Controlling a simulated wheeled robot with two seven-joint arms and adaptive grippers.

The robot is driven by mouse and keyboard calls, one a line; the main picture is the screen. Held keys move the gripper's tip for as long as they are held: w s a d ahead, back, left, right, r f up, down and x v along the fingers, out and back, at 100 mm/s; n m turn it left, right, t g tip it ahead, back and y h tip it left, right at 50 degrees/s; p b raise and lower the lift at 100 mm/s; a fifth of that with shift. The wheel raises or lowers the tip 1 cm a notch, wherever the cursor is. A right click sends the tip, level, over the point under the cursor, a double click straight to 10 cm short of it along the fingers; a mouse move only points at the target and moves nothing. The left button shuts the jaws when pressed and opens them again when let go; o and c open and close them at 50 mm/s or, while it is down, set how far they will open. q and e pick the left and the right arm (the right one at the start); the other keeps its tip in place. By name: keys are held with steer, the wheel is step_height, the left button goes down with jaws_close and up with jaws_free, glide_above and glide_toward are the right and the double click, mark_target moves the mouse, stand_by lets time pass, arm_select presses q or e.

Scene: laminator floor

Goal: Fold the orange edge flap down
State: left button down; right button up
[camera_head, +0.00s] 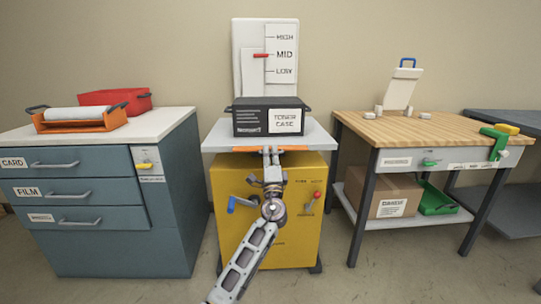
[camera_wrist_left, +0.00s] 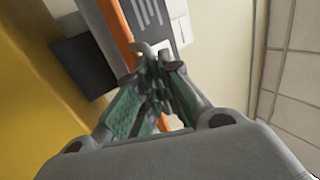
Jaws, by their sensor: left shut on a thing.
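The orange edge flap (camera_head: 240,149) shows as a thin strip along the front edge of the white top on the yellow cabinet. In the left wrist view the orange flap (camera_wrist_left: 117,24) runs down from the top edge to the fingers. My left gripper (camera_head: 271,151) is shut on the flap near its middle; the fingertips (camera_wrist_left: 150,62) hide part of it. I cannot tell the flap's exact angle. My right gripper is not in view.
A black toner case (camera_head: 271,117) stands on the white top (camera_head: 215,139) behind the flap. The yellow cabinet (camera_head: 229,180) below has a blue lever (camera_head: 240,202) and a red knob (camera_head: 317,195). Blue drawers (camera_head: 73,194) stand left, a wooden bench (camera_head: 430,127) right.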

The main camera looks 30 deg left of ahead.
arm_select(q)
steer(key=shift+a+f+t, duration=0.2)
steer(key=shift+f+t, duration=0.1)
steer(key=shift+f, duration=0.1)
stand_by(0.4)
steer(key=c, duration=1.9)
jaws_free()
steer(key=shift+o, duration=0.2)
steer(key=shift+d, duration=0.1)
steer(key=v, duration=1.2)
steer(key=shift+f, duration=0.15)
steer(key=shift+w, duration=0.1)
